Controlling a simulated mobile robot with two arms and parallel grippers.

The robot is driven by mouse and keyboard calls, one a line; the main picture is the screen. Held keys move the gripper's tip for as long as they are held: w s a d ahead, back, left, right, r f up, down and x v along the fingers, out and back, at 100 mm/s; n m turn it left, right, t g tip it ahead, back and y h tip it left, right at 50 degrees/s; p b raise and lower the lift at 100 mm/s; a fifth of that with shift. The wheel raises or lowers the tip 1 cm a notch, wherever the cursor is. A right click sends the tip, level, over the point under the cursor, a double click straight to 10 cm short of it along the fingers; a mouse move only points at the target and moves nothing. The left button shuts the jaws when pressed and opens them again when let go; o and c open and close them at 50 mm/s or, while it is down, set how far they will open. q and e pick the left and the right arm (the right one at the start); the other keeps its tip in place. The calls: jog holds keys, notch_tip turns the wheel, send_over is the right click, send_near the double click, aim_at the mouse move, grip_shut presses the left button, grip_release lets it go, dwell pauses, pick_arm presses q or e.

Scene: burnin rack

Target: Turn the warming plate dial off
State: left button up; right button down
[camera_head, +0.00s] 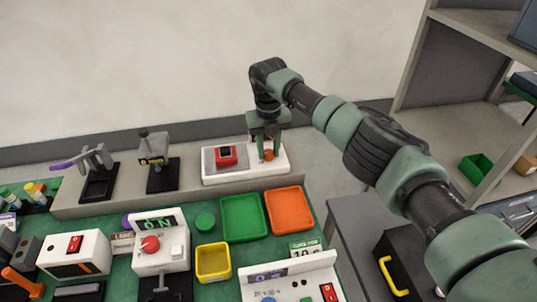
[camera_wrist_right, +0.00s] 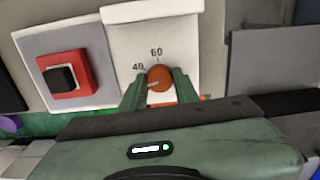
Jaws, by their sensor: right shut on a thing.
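The warming plate (camera_head: 245,173) is a white unit on the raised back ledge, with a grey pad (camera_wrist_right: 45,45) on its left. Its orange dial (camera_wrist_right: 161,77) is on the right part, with printed marks 40 and 60 around it. The dial's pale pointer points left and slightly down, just below the 40 mark. My right gripper (camera_head: 268,147) reaches down to the dial, and in the right wrist view its fingers are closed on the dial's two sides. The fingers partly hide the dial's surroundings. My left gripper is not in view.
A red block with a black top (camera_head: 226,155) sits on the pad. Green (camera_head: 245,237) and orange (camera_head: 289,230) trays and a yellow bin (camera_head: 213,276) stand in front. A white box with a red knob (camera_head: 150,245) is front left. Shelves (camera_head: 450,75) are at right.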

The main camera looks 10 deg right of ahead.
aim_at(268, 152)
jog(key=shift+n+b, duration=0.9)
jog(key=shift+n, duration=1.1)
jog(key=shift+r, duration=0.1)
jog(key=c, duration=1.1)
grip_release()
jog(key=shift+o, duration=0.2)
notch_tip(268, 152, up, 8)
jog(key=shift+f+b, duration=0.15)
jog(key=shift+b, duration=0.45)
